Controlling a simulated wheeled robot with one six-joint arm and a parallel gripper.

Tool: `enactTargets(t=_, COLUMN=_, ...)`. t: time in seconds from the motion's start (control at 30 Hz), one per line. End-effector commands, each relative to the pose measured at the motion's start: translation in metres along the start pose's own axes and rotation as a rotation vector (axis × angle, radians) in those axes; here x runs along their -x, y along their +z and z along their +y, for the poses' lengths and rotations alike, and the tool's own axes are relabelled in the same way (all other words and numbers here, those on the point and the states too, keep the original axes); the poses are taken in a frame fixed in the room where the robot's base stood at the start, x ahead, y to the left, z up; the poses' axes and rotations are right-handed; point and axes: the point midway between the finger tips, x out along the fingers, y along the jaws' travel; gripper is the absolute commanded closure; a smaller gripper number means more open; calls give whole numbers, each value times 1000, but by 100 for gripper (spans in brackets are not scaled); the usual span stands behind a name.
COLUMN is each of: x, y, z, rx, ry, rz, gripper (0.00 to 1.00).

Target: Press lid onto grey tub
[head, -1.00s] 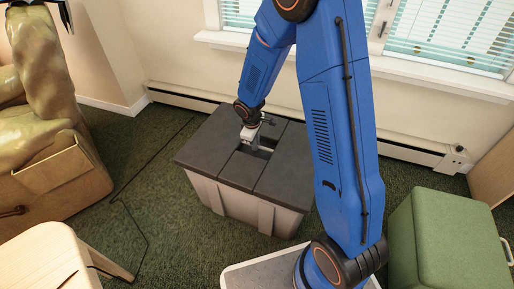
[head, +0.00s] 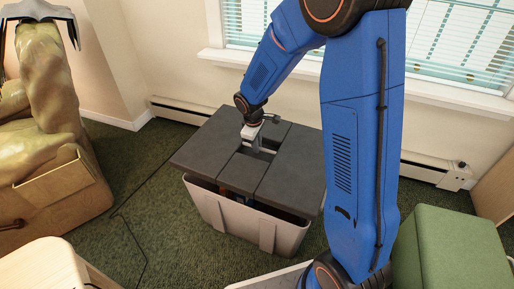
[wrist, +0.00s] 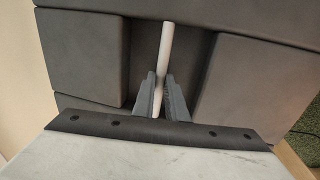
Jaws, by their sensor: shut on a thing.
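The dark grey lid (head: 290,182) is above the light grey tub (head: 225,212), with a gap showing along the front and left. It looks tilted slightly against the rim. The lid has raised panels around a recess crossed by a pale bar handle (wrist: 167,38). My gripper (wrist: 162,98) is shut on that bar, with one finger on each side; the head view shows it reaching down at the recess. The back rim of the tub is hidden under the lid.
A green box seat (head: 450,245) stands at the right. A baseboard heater (head: 425,172) runs along the wall.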

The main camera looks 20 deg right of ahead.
Motion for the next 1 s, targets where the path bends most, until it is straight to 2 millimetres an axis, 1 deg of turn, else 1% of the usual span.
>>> enactTargets(t=0.27, x=1, y=0, z=1, rx=0, ry=1, rz=1, gripper=100)
enactTargets(t=0.47, x=-4, y=0, z=0, rx=0, ry=1, rz=1, gripper=100)
enactTargets(t=1.0, x=-43, y=0, z=-8, rx=0, ry=0, rz=0, gripper=100)
